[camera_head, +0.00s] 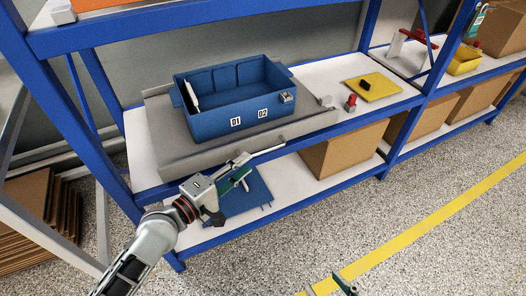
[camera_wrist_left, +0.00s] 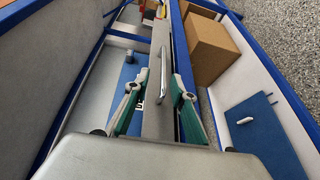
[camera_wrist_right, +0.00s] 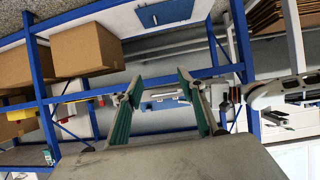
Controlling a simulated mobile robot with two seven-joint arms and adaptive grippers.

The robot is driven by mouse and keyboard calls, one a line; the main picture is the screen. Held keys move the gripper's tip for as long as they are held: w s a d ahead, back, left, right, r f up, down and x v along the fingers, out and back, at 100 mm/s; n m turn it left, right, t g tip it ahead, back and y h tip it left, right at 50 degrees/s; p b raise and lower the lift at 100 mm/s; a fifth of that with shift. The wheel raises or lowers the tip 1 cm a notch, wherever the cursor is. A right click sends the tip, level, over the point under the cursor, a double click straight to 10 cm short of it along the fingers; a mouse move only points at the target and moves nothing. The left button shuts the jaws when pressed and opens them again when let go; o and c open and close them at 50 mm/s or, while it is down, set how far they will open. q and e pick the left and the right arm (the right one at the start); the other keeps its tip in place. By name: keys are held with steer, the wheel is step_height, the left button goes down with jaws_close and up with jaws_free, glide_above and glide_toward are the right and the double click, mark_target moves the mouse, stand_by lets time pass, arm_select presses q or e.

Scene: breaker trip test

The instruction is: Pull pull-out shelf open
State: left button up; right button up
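The pull-out shelf (camera_head: 165,150) is a grey slab on the blue rack's middle level, with a long bar handle (camera_head: 266,151) along its front. A blue bin (camera_head: 236,108) labelled 01 and 02 stands on it. My left gripper (camera_head: 240,172) is at the handle's left part. In the left wrist view its green-padded fingers (camera_wrist_left: 160,88) are apart, with the shelf's front edge and the handle (camera_wrist_left: 189,99) showing between them. I cannot tell whether a finger touches the handle. My right gripper (camera_wrist_right: 158,78) is open and empty, low in front of the rack.
A red-topped item (camera_head: 350,103) and a yellow plate (camera_head: 373,87) with a black piece lie right of the shelf. A cardboard box (camera_head: 340,150) and a blue panel (camera_head: 247,197) are on the level below. Speckled floor (camera_head: 330,225) in front is clear.

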mark_target(264, 151)
arm_select(q)
steer(key=shift+n+g+h, duration=0.3)
steer(key=shift+n, duration=0.4)
steer(key=x, duration=0.2)
steer(key=b+x, duration=0.1)
steer(key=x, duration=0.2)
steer(key=f+b+x, duration=0.1)
steer(key=x, duration=0.2)
steer(key=shift+w+f, duration=0.1)
steer(key=shift+w, duration=0.15)
steer(key=shift+w+d, duration=0.35)
arm_select(e)
steer(key=shift+w+a+m, duration=0.15)
steer(key=shift+a+m, duration=0.15)
steer(key=shift+a, duration=0.35)
arm_select(q)
jaws_close()
